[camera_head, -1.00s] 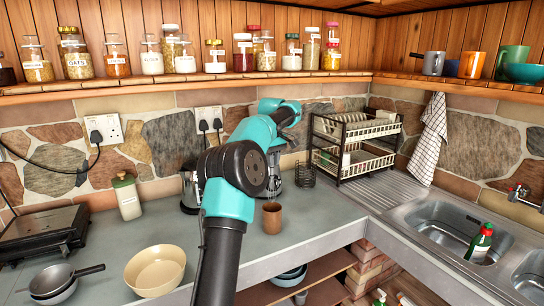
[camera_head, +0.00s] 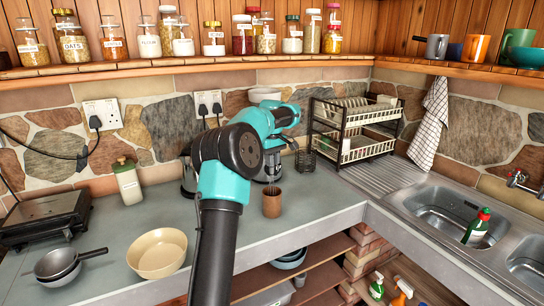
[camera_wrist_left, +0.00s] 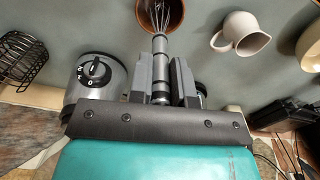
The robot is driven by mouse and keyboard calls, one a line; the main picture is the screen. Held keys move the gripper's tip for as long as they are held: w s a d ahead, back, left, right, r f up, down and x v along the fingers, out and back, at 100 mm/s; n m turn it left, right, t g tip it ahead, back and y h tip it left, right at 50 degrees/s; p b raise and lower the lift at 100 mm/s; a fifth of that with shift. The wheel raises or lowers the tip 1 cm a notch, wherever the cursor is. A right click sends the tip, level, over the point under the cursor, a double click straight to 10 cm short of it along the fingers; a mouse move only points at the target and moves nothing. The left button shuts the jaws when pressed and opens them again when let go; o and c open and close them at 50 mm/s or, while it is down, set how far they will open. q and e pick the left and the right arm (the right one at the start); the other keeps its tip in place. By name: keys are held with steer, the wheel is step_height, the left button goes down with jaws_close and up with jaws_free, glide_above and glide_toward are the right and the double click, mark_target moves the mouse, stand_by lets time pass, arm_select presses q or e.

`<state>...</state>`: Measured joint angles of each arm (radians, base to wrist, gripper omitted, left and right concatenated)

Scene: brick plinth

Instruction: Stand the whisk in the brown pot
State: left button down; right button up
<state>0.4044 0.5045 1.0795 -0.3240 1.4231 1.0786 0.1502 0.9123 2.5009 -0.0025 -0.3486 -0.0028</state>
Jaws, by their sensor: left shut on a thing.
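The brown pot (camera_head: 272,203) stands upright on the grey counter, just right of my left arm. In the left wrist view its rim (camera_wrist_left: 201,22) shows at the top edge, partly cut off. My left gripper (camera_wrist_left: 160,66) is shut on the whisk's grey handle (camera_wrist_left: 160,62). I cannot tell how high the wires are over the pot. In the head view my arm hides the whisk and the fingers. My right gripper is out of view.
A cream jug (camera_wrist_left: 243,32) lies near the pot in the left wrist view. A dialled appliance (camera_wrist_left: 95,75) and a wire holder (camera_wrist_left: 28,50) stand on the other side. A cream bowl (camera_head: 157,253), dish rack (camera_head: 352,130) and sink (camera_head: 450,212) are farther off.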

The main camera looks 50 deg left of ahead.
arm_select(q)
steer(key=shift+f, duration=0.9)
steer(key=c, duration=1)
jaws_free()
steer(key=shift+r, duration=0.1)
